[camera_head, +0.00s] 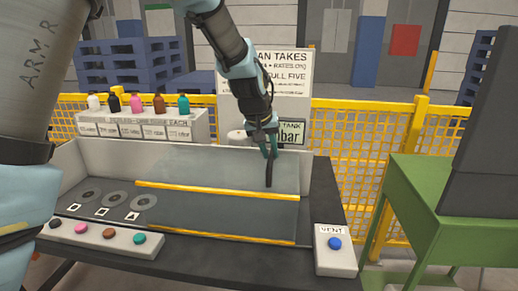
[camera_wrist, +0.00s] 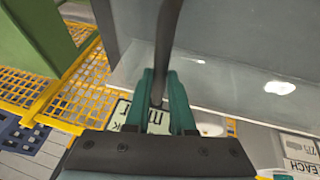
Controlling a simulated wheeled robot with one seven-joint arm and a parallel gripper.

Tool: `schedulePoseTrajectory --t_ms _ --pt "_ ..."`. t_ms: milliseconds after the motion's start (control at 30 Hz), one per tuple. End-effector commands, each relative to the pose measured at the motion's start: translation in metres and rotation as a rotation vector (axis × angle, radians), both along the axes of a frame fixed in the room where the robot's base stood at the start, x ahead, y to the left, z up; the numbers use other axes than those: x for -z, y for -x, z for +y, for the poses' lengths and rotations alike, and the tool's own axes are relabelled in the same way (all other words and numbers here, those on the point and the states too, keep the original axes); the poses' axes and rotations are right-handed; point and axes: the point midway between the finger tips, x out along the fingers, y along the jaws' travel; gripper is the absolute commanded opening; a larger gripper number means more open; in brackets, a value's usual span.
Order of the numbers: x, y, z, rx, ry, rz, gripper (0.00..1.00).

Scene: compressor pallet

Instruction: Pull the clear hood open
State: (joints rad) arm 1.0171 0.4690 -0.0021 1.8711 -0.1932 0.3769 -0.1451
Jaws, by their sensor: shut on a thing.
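The clear hood (camera_head: 215,172) is a see-through panel with yellow edge strips on the grey bench at the centre of the head view. It also shows as a pale sheet in the wrist view (camera_wrist: 235,85). A dark upright handle (camera_head: 269,174) is at the hood's right part; in the wrist view the handle (camera_wrist: 168,35) runs up between the teal fingers. My gripper (camera_head: 268,152) is shut on the upper part of this handle. In the wrist view my gripper (camera_wrist: 163,82) has a finger on each side of it. How far the hood stands open is hard to tell.
Several coloured bottles (camera_head: 137,103) stand on a labelled rack behind the bench. A button strip (camera_head: 100,236) is at front left, a vent box (camera_head: 335,250) with a blue button at front right. A green table (camera_head: 437,205) stands right; a yellow mesh fence (camera_head: 355,130) runs behind.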

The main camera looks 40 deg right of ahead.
Motion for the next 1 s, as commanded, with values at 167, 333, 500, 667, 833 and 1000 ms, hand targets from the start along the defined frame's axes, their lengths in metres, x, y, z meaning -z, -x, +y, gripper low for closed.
schedulePoseTrajectory --t_ms 167,333,500,667,833,1000 --pt "-0.0003 0.0036 -0.0041 0.0 0.001 0.0 0.0" --pt "-0.0003 0.0036 -0.0044 0.0 0.001 0.0 0.0" --pt "-0.0002 0.0035 -0.0042 0.0 0.001 0.0 0.24" --pt "-0.0001 0.0033 -0.004 0.0 0.001 -0.001 0.42" --pt "-0.0001 0.0032 -0.0038 0.0 0.001 -0.001 0.52" --pt "-0.0006 0.0033 -0.0035 0.0 0.001 -0.001 0.52"
